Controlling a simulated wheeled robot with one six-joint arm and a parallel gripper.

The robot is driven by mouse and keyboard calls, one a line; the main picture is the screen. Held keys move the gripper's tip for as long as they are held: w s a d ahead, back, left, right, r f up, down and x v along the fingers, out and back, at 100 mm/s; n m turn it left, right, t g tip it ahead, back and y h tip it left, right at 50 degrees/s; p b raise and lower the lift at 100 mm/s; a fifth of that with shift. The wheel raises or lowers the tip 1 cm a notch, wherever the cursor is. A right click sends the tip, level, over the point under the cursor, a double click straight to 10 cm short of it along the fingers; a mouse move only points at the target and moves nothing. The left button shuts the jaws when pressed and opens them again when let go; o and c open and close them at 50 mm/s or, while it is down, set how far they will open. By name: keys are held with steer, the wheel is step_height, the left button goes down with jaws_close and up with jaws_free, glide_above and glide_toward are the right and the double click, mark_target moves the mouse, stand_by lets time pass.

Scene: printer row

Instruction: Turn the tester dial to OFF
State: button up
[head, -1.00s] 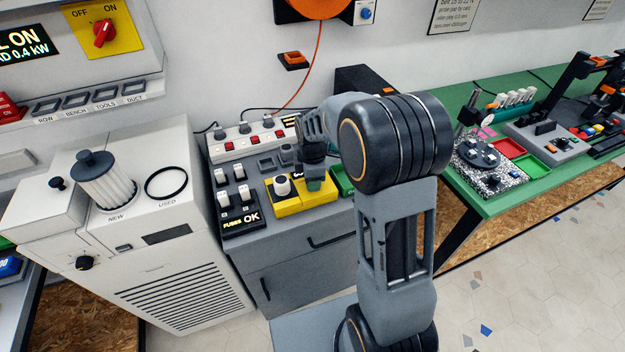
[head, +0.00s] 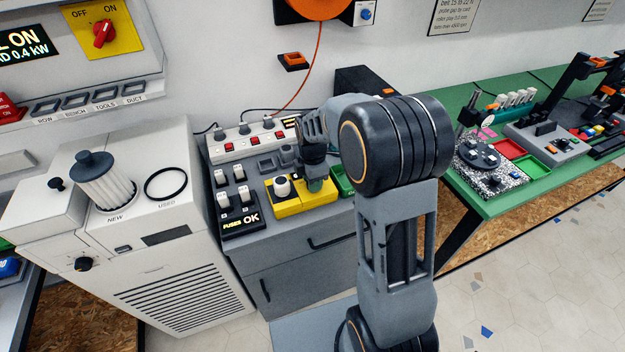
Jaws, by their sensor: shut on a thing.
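The yellow tester (head: 289,208) lies on the grey cabinet top, right of the fuse panel. A round white knob (head: 283,187) stands on its left part, clear of my gripper. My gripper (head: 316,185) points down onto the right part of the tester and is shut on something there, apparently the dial. The fingers and wrist hide the held part, so its pointer and setting cannot be read.
A fuse panel (head: 237,205) with white fuses and a lit "FUSES OK" sign is left of the tester. A power strip (head: 243,143) is behind. A green bin (head: 343,181) stands close right of my gripper. A white filter unit (head: 160,215) stands left.

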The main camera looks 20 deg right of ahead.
steer(key=o, duration=0.9)
step_height(320, 180, up, 14)
steer(key=shift+f, duration=0.1)
stand_by(0.5)
steer(key=shift+s+f+m+t, duration=0.45)
steer(key=shift+s+m+t, duration=0.2)
steer(key=shift+s+m, duration=2.4)
steer(key=shift+s+f+m+t, duration=0.45)
steer(key=shift+s+m+t, duration=0.25)
steer(key=shift+s+m, duration=2.35)
steer(key=shift+s+f+m+t, duration=0.45)
steer(key=shift+s+m+t, duration=0.2)
steer(key=shift+s+m, duration=2.35)
